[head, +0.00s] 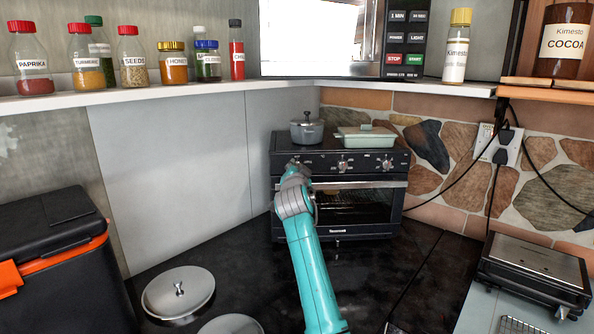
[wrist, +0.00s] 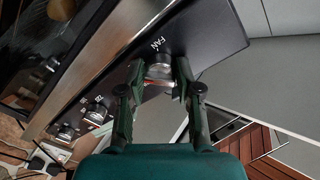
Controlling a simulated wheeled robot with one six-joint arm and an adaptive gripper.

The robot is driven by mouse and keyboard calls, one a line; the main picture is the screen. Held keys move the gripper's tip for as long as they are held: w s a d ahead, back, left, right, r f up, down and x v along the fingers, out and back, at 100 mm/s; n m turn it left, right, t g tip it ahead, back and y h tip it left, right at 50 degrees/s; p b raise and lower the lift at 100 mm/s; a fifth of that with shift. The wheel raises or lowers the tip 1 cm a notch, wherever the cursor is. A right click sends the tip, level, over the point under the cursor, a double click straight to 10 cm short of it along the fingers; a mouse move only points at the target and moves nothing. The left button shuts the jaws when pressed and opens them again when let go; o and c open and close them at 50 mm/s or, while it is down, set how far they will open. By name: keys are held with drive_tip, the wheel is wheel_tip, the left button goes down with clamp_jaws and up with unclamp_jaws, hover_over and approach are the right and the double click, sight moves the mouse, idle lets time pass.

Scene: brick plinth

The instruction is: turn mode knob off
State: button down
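The black toaster oven (head: 339,216) stands in the corner with a row of knobs on its upper front panel. The middle knob (head: 343,165) and right knob (head: 387,164) show in the head view; my arm's end covers the left one. In the wrist view, the silver knob under the word FAN (wrist: 158,70) lies between the fingers of my gripper (wrist: 160,76). The fingers are apart, one on each side of it, and do not look closed on it. Two other knobs (wrist: 97,112) (wrist: 65,132) are farther along the panel; I cannot read which is the mode knob.
A grey pot (head: 307,131) and a pale green dish (head: 366,138) sit on the oven. A shelf with spice jars (head: 133,60) and a microwave (head: 402,38) runs above. Lids (head: 178,291) lie on the dark counter at front left. A black grill (head: 537,268) is at right.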

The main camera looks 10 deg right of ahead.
drive_tip(key=shift+n, duration=0.5)
drive_tip(key=n, duration=0.6)
drive_tip(key=shift+t, duration=0.4)
drive_tip(key=n, duration=0.7)
drive_tip(key=shift+d+n+y, duration=0.1)
drive_tip(key=shift+n+y, duration=0.2)
drive_tip(key=shift+y, duration=0.1)
drive_tip(key=n, duration=0.4)
drive_tip(key=shift+t+y, duration=0.3)
drive_tip(key=n, duration=0.4)
drive_tip(key=shift+y, duration=0.3)
drive_tip(key=n, duration=0.4)
drive_tip(key=shift+d+n, duration=0.1)
drive_tip(key=shift+n, duration=0.2)
drive_tip(key=shift+f+n+y, duration=0.1)
drive_tip(key=shift+n+y, duration=0.3)
drive_tip(key=shift+n, duration=0.8)
drive_tip(key=c, duration=0.8)
unclamp_jaws()
